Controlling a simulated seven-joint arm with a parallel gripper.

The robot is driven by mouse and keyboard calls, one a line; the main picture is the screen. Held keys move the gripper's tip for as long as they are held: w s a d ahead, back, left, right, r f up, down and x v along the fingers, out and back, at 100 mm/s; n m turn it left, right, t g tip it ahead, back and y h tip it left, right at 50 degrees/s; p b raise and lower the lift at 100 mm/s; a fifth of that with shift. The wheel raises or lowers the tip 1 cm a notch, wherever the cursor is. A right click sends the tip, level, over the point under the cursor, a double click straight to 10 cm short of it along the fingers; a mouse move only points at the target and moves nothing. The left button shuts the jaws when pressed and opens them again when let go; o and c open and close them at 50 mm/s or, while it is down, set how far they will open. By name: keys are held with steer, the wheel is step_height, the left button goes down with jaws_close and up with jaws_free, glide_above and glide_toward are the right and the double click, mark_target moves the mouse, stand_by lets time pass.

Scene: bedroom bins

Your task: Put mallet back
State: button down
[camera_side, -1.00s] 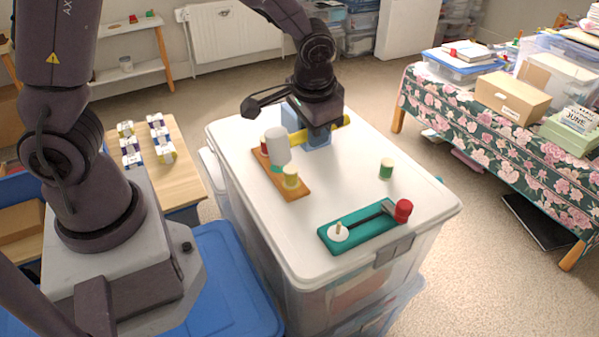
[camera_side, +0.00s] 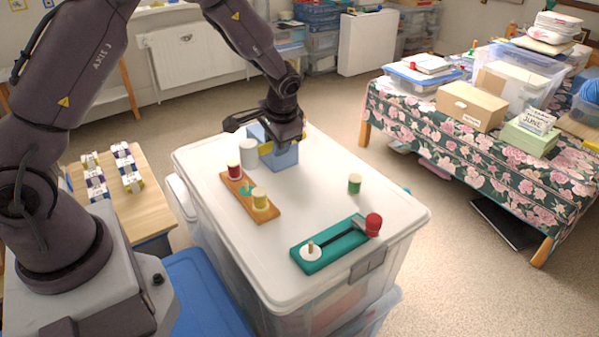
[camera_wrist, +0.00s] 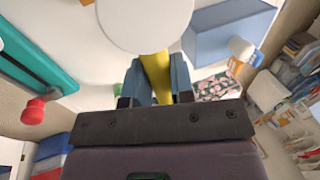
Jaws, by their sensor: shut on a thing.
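The mallet has a pale grey-white cylindrical head (camera_side: 248,153) and a yellow handle (camera_wrist: 154,72). My gripper (camera_side: 284,138) is shut on the handle, whose sides lie between the two fingers (camera_wrist: 160,82) in the wrist view. The mallet is held above the white bin lid (camera_side: 325,185), with its head to the left of my gripper in the side view. A blue block (camera_side: 281,156) stands on the lid below my gripper, and it also shows in the wrist view (camera_wrist: 232,32). Most of the handle is hidden in the side view.
An orange board (camera_side: 265,211) with a red spool (camera_side: 234,170) and yellow spool (camera_side: 260,198) lies in front of the mallet. A green spool (camera_side: 355,183) stands right. A teal board (camera_side: 325,250) with a red knob (camera_side: 373,224) is near the front edge. The lid's middle is clear.

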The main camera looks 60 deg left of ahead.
steer(key=w+a+f, duration=0.2)
steer(key=w+f, duration=0.1)
steer(key=w, duration=0.3)
glide_above(307, 172)
steer(key=d, duration=0.1)
steer(key=f, duration=0.5)
steer(key=shift+s, duration=0.35)
steer(key=shift+w+f, duration=0.2)
steer(key=shift+f, duration=1.55)
steer(key=shift+f, duration=0.1)
steer(key=c, duration=1)
jaws_free()
